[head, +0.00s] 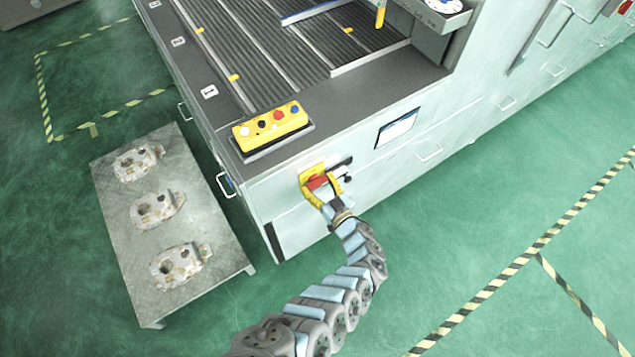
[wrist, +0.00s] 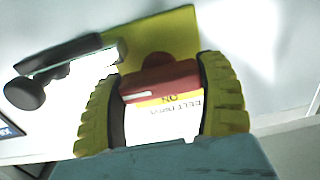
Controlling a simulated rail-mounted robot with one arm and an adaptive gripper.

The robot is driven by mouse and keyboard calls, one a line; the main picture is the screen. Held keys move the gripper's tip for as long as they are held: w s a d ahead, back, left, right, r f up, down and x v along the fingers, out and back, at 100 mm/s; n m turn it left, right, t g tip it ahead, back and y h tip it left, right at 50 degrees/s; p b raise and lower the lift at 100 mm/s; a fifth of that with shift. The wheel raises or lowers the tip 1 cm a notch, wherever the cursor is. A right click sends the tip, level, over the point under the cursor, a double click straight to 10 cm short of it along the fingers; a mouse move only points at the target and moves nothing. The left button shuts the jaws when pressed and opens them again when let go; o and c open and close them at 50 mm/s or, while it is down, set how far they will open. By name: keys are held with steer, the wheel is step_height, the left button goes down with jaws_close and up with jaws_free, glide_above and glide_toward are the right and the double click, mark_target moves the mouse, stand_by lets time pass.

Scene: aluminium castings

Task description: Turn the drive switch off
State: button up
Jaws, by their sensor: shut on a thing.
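The drive switch is a red handle (head: 316,182) on a yellow plate (head: 309,172), set on the pale front of the machine. In the wrist view the red handle (wrist: 160,82) lies crosswise between my two yellow fingers, in front of the yellow plate (wrist: 180,35). My gripper (head: 322,188) is at the switch and shut on the red handle; its yellow fingers also show in the wrist view (wrist: 162,100). The handle hides part of the plate.
A black lever (wrist: 60,62) sticks out beside the plate. A yellow button box (head: 270,127) sits on the machine's ledge above the switch. A metal table (head: 205,245) with three castings stands at the left. The green floor at the right is clear.

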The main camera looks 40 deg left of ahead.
steer(key=o, duration=1.1)
steer(key=shift+d, duration=0.2)
steer(key=shift+s+d+f, duration=0.2)
steer(key=shift+d, duration=0.3)
steer(key=v, duration=1)
steer(key=shift+d+r, duration=0.15)
steer(key=shift+d, duration=0.15)
